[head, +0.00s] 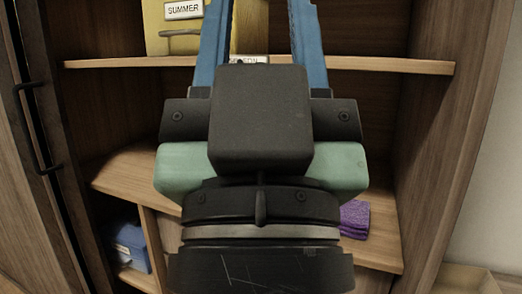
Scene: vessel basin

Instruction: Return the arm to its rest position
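My gripper (262,8) shows from behind in the middle of the head view, in front of an open wooden cabinet. Its two blue fingers point up and stand well apart. Their tips run out of the top of the picture. No object shows held between them; the gap shows the cabinet's back and part of a yellow thing behind. My dark wrist and hand fill the centre and hide much of the shelves.
A yellow box (158,45) labelled SUMMER stands on the upper shelf (120,63). Folded purple cloth (354,219) lies on the middle shelf (125,172), right. A blue box (130,245) sits in the lower left compartment. A dark door handle (38,130) is at left.

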